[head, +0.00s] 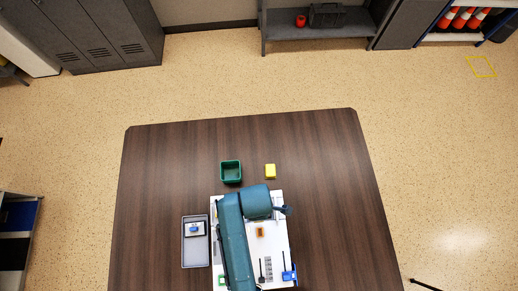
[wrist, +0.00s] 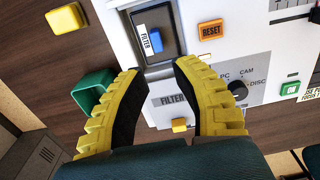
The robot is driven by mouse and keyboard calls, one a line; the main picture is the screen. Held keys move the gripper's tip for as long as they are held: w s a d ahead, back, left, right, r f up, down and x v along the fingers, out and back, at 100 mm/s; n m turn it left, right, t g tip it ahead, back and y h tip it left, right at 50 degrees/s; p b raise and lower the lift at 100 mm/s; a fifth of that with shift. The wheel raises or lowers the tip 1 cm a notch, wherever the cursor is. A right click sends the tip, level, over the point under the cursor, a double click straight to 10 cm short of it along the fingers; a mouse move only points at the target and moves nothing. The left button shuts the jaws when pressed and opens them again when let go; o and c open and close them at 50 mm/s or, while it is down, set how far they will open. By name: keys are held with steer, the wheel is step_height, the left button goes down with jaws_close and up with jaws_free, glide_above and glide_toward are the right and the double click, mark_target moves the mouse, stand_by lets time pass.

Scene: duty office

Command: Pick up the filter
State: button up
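A unit with a white label reading FILTER and a blue grip (wrist: 155,39) sits in a dark-framed recess of the white panel (wrist: 120,22) in the wrist view. A grey plate (wrist: 172,99) below it also reads FILTER. My gripper (wrist: 159,70) is open; its yellow-backed, black-padded fingers stand apart, with the recess just beyond their tips. I see nothing held between them. In the head view, my arm hides part of the panel (head: 281,246). A similar pale piece with a blue grip (head: 194,229) lies in the grey tray (head: 195,261), left of the panel.
A green bin (wrist: 92,91) and a yellow block (wrist: 66,18) stand on the brown table (head: 330,190) behind the panel. An orange RESET button (wrist: 211,30), a black knob (wrist: 238,89) and a green button (wrist: 290,89) are near the gripper. The table's right side is clear.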

step_height(320, 180, down, 10)
steer(key=shift+w+d+r+b, duration=0.1)
steer(key=shift+w+b, duration=0.05)
steer(key=shift+b, duration=0.4)
jaws_close()
